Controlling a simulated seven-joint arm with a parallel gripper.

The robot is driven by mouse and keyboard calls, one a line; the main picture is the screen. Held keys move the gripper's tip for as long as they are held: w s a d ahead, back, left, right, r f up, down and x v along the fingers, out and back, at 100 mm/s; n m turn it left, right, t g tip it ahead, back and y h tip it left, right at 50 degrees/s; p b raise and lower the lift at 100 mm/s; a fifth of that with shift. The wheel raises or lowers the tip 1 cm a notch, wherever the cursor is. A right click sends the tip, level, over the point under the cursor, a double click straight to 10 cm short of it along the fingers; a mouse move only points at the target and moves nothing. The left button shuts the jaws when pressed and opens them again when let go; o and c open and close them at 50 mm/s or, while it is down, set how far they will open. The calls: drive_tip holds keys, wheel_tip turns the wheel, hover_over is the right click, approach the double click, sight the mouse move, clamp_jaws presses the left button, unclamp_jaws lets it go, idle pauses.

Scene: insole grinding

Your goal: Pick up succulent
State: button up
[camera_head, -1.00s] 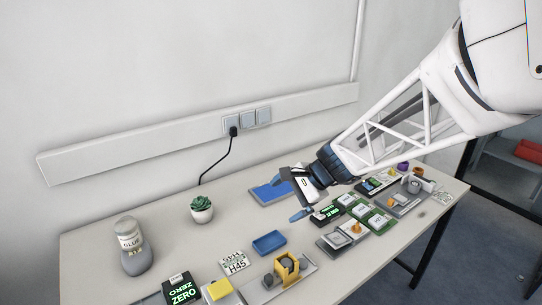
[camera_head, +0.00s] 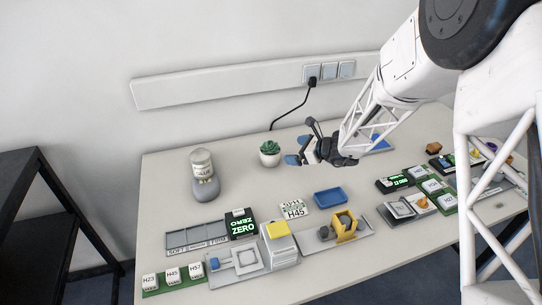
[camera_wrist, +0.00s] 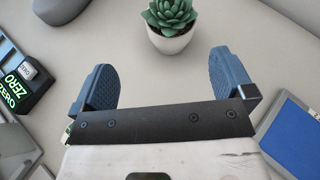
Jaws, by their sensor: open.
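The succulent (camera_head: 269,153) is a green rosette plant in a small white round pot, upright on the table towards the back. My gripper (camera_head: 298,150) is open and empty, just to the right of the succulent in the head view, with its fingers pointing left towards it. In the wrist view the succulent (camera_wrist: 171,24) stands at the top, beyond the fingertips and roughly between them. My gripper (camera_wrist: 163,75) shows two blue padded fingers spread apart, and neither touches the pot.
A blue tray (camera_head: 329,197), a yellow fixture (camera_head: 344,226) and a black ZERO display (camera_head: 241,224) lie nearer the front. A blue pad (camera_wrist: 293,136) shows at right in the wrist view. Table around the succulent is clear.

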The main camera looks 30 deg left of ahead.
sight(270, 152)
drive_tip(key=shift+m, duration=0.8)
drive_tip(key=a+f, duration=0.1)
drive_tip(key=w+a+f, duration=0.1)
drive_tip(key=a+f, duration=0.1)
drive_tip(key=shift+w+f, duration=0.2)
drive_tip(key=shift+f, duration=0.05)
drive_tip(key=shift+x, duration=1.25)
drive_tip(key=shift+a, duration=0.1)
drive_tip(key=shift+x, duration=2.5)
drive_tip(key=shift+w+r, duration=0.1)
drive_tip(key=shift+w, duration=0.1)
drive_tip(key=shift+c, duration=0.3)
